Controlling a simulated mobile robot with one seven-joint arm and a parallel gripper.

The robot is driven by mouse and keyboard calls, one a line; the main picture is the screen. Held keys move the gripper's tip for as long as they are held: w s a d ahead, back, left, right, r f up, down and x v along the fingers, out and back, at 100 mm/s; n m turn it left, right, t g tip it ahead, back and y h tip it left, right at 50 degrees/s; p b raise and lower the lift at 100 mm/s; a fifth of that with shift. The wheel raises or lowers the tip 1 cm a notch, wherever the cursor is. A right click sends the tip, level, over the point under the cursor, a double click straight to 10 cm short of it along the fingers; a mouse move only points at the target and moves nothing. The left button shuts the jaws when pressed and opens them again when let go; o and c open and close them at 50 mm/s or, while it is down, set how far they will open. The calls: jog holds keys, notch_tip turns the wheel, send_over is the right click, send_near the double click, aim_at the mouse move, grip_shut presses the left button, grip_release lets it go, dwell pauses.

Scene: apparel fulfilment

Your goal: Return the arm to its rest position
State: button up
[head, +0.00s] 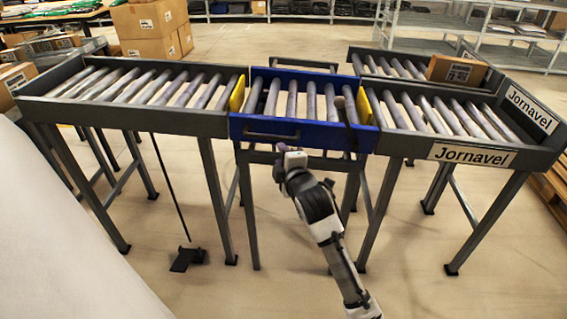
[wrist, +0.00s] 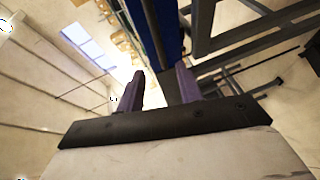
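My arm (head: 323,222) reaches up from the bottom right of the head view. Its end stands in front of and below the blue conveyor section (head: 292,130). In the head view my gripper is too small and turned away to make out its fingers. In the wrist view my gripper (wrist: 160,86) shows two purple fingers spread apart with nothing between them. The blue section's edge (wrist: 150,35) runs just beyond the fingers. I cannot tell from these frames whether any part of the arm touches it.
Grey roller conveyors stand left (head: 130,115) and right (head: 400,140) of the blue section, with dark legs below. A brown box (head: 457,71) lies on the right-hand conveyor. Stacked cartons (head: 150,30) stand behind at left. The floor (head: 300,290) in front is mostly clear.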

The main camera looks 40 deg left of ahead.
jog(key=shift+s+d+r, duration=0.1)
jog(key=shift+s+d, duration=0.25)
jog(key=shift+d, duration=0.15)
